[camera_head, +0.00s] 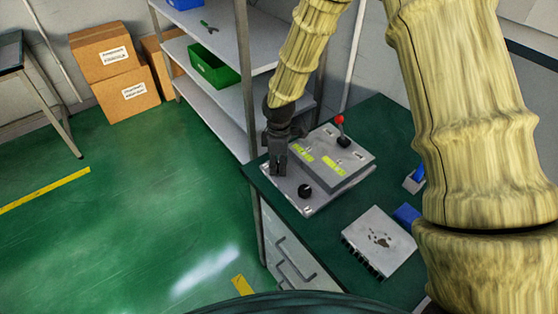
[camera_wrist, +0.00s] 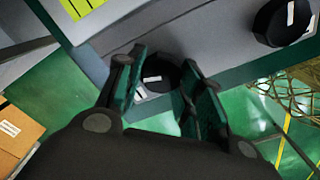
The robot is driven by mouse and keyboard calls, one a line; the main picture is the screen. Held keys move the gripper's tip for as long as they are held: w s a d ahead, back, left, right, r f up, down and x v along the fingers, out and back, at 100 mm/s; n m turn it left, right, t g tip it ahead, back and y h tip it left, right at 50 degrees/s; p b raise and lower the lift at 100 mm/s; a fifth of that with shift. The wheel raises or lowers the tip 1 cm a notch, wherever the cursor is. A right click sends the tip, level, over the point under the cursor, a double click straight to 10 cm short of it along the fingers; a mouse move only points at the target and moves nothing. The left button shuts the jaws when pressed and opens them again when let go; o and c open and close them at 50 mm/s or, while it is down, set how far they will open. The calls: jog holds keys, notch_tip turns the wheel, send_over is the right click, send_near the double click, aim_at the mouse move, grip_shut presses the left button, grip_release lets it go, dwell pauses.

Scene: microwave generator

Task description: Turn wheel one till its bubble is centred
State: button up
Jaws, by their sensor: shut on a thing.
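The grey device (camera_head: 330,180) lies on the green bench. Its two yellow-green bubble levels show side by side, the left one (camera_head: 303,154) and the right one (camera_head: 334,165); the bubbles are too small to read. My gripper (camera_head: 277,170) points down at the device's left front corner. In the wrist view its fingers stand either side of a black wheel with a white mark (camera_wrist: 160,78), shut on it. That wheel is hidden by my gripper in the head view. The other black wheel (camera_head: 305,191) stands free to the right, also in the wrist view (camera_wrist: 282,22). I cannot read which is numbered one.
A red-knobbed lever (camera_head: 340,122) stands at the device's back. A grey box (camera_head: 379,240) and a blue item (camera_head: 406,214) lie on the bench at right. Shelves with a green bin (camera_head: 213,68) stand behind my gripper.

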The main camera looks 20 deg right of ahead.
jog(key=n+p, duration=0.1)
jog(key=n, duration=0.3)
jog(key=shift+n+p, duration=0.35)
jog(key=shift+n, duration=0.05)
dwell(0.4)
jog(key=o, duration=1)
jog(key=shift+s, duration=0.1)
jog(key=shift+o, duration=0.2)
jog(key=shift+r, duration=0.1)
notch_tip(320, 180, up, 12)
